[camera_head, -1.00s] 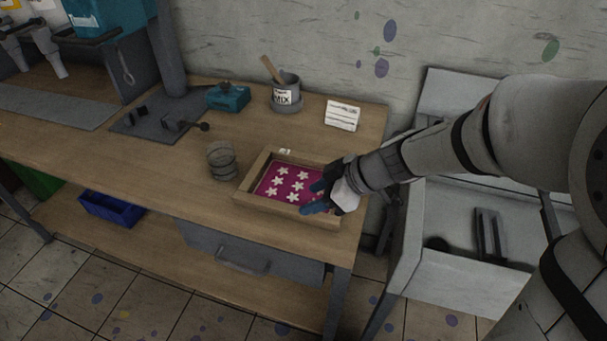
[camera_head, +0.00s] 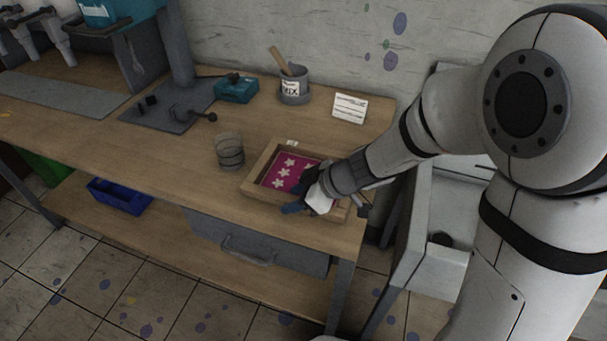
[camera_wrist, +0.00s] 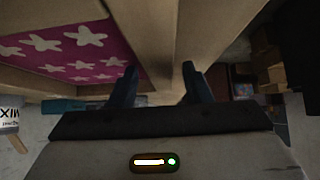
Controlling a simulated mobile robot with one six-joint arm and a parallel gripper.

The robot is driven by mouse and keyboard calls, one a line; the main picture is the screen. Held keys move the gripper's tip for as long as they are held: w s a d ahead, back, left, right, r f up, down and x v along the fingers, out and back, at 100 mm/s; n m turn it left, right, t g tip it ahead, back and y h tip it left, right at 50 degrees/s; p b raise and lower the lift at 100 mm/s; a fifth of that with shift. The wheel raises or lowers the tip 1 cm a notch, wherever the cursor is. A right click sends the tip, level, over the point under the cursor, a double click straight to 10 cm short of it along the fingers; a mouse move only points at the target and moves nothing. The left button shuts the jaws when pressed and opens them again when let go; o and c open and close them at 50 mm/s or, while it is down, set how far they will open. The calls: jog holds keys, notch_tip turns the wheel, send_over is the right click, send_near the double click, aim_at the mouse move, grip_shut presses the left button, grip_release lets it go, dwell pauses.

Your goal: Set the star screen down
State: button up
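The star screen (camera_head: 254,182) is a wooden frame with a magenta panel and white stars. It lies on the wooden bench near its right front part. My gripper (camera_head: 297,192) is at the screen's right side, with its blue fingers spread over it; the wrist hides the right part of the screen. In the wrist view, my gripper (camera_wrist: 158,75) has its two fingers wide apart, with wooden frame (camera_wrist: 125,20) and the magenta panel (camera_wrist: 70,40) close beyond them.
A clear cup (camera_head: 229,152) stands left of the screen. A grey pot with a stick (camera_head: 293,87), a white card (camera_head: 349,108) and a teal box (camera_head: 236,88) stand behind. A grey sink-like unit (camera_head: 437,262) is right of the bench (camera_head: 120,150). The bench's left front is clear.

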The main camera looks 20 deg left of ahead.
grip_shut()
jog(key=shift+r, duration=0.15)
dwell(0.4)
